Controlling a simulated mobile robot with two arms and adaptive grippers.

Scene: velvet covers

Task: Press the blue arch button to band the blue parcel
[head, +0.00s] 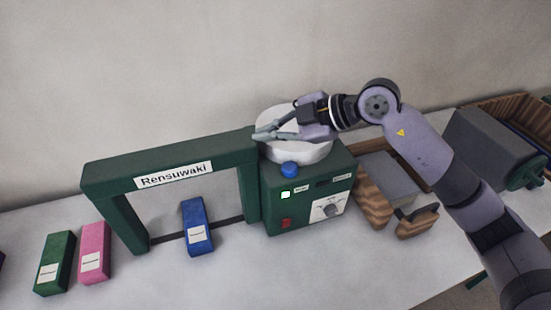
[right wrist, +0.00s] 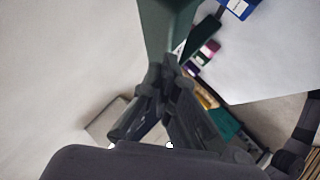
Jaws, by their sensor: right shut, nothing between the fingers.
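The green arch (head: 110,185), labelled "Rensuwaki", joins a green control box (head: 295,215) at its right. The blue dome button (head: 289,169) sits on top of the box near its front edge. The blue parcel (head: 196,228), with a white label, lies in the arch opening; a blue piece with a white label shows at the top of the right wrist view (right wrist: 238,8). My right gripper (head: 263,132) is shut and empty. Its fingertips are by the arch's upper right end, behind and left of the button and in front of the white roll. My left gripper is not in view.
The white roll (head: 303,155) stands on the box. A pink parcel (head: 95,252) and a green parcel (head: 55,262) lie left of the arch. A wood-sided grey device (head: 388,178) is right of the box. The table (head: 350,270) in front is clear.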

